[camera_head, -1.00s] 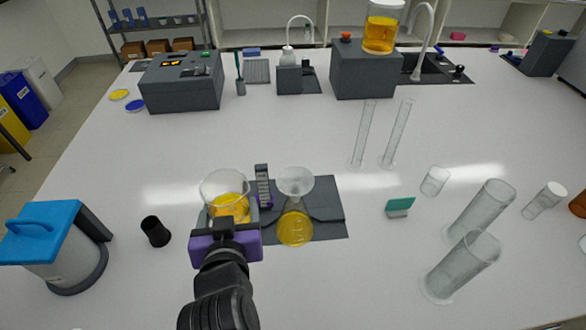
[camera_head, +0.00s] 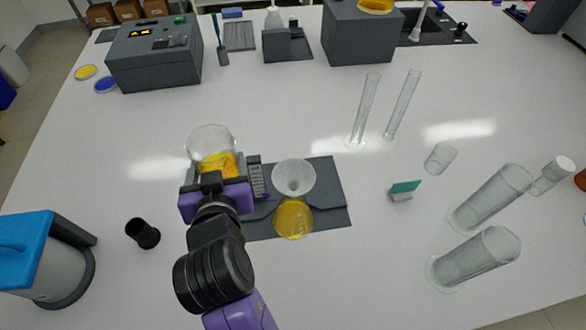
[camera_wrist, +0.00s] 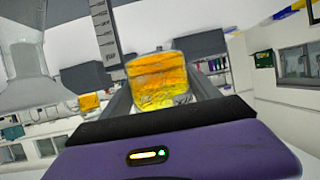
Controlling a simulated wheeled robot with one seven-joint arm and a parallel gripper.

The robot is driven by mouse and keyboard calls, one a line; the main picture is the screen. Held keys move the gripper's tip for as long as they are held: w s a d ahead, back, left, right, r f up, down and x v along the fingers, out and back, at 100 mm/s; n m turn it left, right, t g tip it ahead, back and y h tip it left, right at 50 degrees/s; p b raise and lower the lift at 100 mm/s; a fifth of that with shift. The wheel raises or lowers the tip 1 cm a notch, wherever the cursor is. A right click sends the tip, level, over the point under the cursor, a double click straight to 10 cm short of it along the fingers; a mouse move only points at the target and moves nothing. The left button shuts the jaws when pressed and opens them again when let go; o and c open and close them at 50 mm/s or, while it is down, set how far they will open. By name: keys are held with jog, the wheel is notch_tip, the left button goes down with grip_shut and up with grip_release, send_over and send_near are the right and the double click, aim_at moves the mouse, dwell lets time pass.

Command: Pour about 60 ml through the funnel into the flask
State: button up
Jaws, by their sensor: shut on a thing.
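My gripper (camera_head: 213,178) is shut on a clear glass beaker (camera_head: 209,142) holding yellow liquid. The beaker is held up to the left of the funnel, and its liquid also shows between the fingers in the wrist view (camera_wrist: 158,80). A clear funnel (camera_head: 294,178) sits over the flask (camera_head: 294,219), which has yellow liquid in its body. The flask stands on a dark grey mat (camera_head: 335,190). The funnel also shows at the left edge of the wrist view (camera_wrist: 28,75). No stream of liquid is visible between beaker and funnel.
A graduated scale (camera_head: 258,180) stands between beaker and funnel. A black cup (camera_head: 143,233) and a blue-topped container (camera_head: 40,260) are at left. Two thin cylinders (camera_head: 365,110), a green-topped block (camera_head: 403,190) and several glass vessels (camera_head: 475,257) are at right.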

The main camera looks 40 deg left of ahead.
aim_at(234, 166)
jog(key=shift+d+r+m, duration=0.15)
jog(key=shift+m, duration=0.15)
jog(key=shift+w+d+r+m+y, duration=0.2)
jog(key=shift+m+y, duration=0.3)
jog(key=shift+w+d+r+m+y, duration=0.15)
jog(key=shift+r+m+y, duration=0.15)
jog(key=shift+r, duration=0.2)
jog(key=shift+w+d+r+m+y, duration=0.1)
jog(key=shift+d+r+m+y, duration=0.15)
jog(key=shift+r, duration=0.2)
jog(key=shift+w+d+m+g+y, duration=0.25)
jog(key=shift+m+y, duration=0.2)
jog(key=shift+m, duration=0.3)
jog(key=b, duration=0.3)
jog(key=shift+w+d+f+m+y, duration=0.2)
jog(key=shift+d+m+y, duration=0.1)
jog(key=shift+m, duration=0.1)
jog(key=shift+r+m+y+b, duration=0.4)
jog(key=shift+r+m+b, duration=0.3)
jog(key=shift+b, duration=0.1)
jog(key=f+m+b, duration=0.1)
jog(key=b, duration=0.2)
jog(key=shift+f+m+y, duration=0.2)
jog(key=shift+m+y, duration=0.1)
jog(key=shift+y, duration=0.1)
jog(key=shift+f+b, duration=0.1)
jog(key=shift+b, duration=0.2)
jog(key=shift+d+m+y+b, duration=0.25)
jog(key=shift+m+y+b, duration=0.05)
jog(key=shift+m+b, duration=0.45)
